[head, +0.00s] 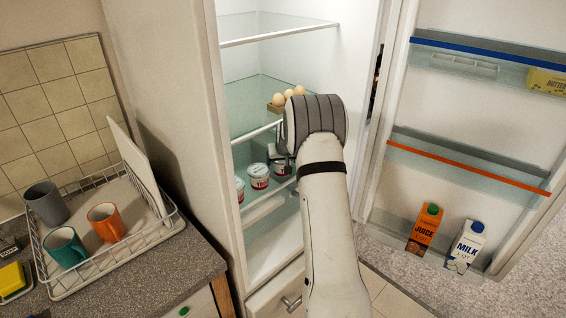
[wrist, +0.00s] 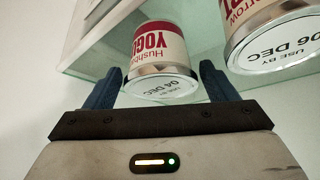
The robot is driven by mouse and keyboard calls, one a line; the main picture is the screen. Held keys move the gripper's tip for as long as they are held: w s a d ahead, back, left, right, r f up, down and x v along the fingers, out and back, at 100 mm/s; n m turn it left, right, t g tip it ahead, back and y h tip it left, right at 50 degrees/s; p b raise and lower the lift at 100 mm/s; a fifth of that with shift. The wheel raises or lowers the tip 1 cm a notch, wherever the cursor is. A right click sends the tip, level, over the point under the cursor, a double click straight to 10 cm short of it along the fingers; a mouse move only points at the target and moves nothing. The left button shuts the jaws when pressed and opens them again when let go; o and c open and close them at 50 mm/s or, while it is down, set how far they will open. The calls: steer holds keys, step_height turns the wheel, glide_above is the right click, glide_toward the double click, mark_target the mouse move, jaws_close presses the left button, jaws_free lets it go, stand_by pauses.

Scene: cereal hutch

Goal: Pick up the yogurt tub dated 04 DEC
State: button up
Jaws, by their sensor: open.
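The yogurt tub dated 04 DEC (wrist: 158,50) is white and red, with its date readable on its pale lid. It stands on a glass fridge shelf in the wrist view. My gripper (wrist: 161,82) is open, with one dark blue finger on each side of the picture around this tub's lid end. I cannot tell whether the fingers touch it. A second tub dated 06 DEC (wrist: 272,35) is close on the right, beyond the right finger. In the head view, several tubs (head: 258,176) stand on the lower shelf; their dates are too small to read. My arm hides part of that shelf.
Eggs in a holder (head: 278,101) sit on the shelf above the tubs. The open fridge door on the right holds a juice carton (head: 424,230), a milk carton (head: 466,246) and butter (head: 546,82). A dish rack (head: 110,268) with mugs stands on the left counter.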

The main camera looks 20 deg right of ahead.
steer(key=shift+x, duration=1)
steer(key=shift+c, duration=0.5)
steer(key=c, duration=0.7)
